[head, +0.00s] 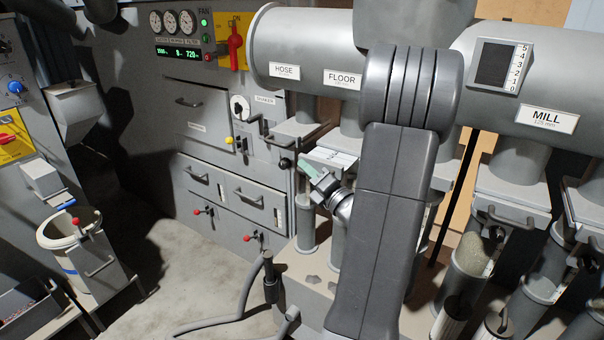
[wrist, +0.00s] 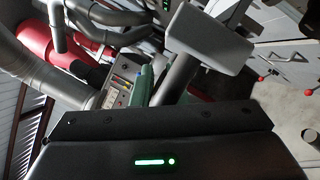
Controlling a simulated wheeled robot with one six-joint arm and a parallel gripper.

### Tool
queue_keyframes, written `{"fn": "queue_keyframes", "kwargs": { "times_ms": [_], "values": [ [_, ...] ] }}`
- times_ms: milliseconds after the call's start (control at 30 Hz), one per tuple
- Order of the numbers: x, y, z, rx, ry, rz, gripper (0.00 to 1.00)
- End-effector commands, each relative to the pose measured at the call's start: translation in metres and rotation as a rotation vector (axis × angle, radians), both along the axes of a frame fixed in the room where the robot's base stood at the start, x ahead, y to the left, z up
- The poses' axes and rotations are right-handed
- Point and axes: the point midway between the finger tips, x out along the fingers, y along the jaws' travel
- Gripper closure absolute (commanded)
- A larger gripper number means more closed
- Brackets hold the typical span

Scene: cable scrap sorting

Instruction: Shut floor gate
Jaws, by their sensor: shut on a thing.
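The floor gate (head: 336,157) is a grey slide plate with a small white label, on the drop pipe under the "FLOOR" label (head: 342,78) in the head view. My gripper (head: 306,167), with pale green fingers, is at the left front side of this gate. It is shut on what appears to be the gate's handle, which the fingers and wrist hide. The green fingers also show in the wrist view (wrist: 144,84), near a pale grey block (wrist: 208,40) that I cannot identify surely. My arm covers part of the gate's right side, so how far it is pushed in is unclear.
The hose gate (head: 297,128) is close on the left, with a dark knob below it. The mill gate (head: 512,187) is to the right, with a loop handle. A hose stand (head: 270,280) rises from the floor below. Open floor (head: 190,280) lies to the left.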

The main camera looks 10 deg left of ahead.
Motion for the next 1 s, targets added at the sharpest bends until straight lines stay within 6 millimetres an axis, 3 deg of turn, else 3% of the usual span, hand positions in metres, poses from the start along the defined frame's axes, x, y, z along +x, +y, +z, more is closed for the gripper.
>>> {"fn": "queue_keyframes", "kwargs": {
  "times_ms": [100, 300, 600, 633, 667, 1000],
  "values": [
    [0.025, -0.009, 0.003, 0.000, -0.001, -0.003, 1.00],
    [0.047, -0.018, 0.001, 0.001, 0.000, -0.003, 1.00],
    [0.049, -0.018, 0.000, 0.001, 0.000, -0.003, 1.00],
    [0.049, -0.018, 0.000, 0.001, 0.000, -0.003, 0.85],
    [0.049, -0.018, 0.000, 0.001, 0.000, -0.003, 0.80],
    [0.048, -0.018, 0.003, 0.000, -0.001, -0.002, 0.78]
  ]
}}
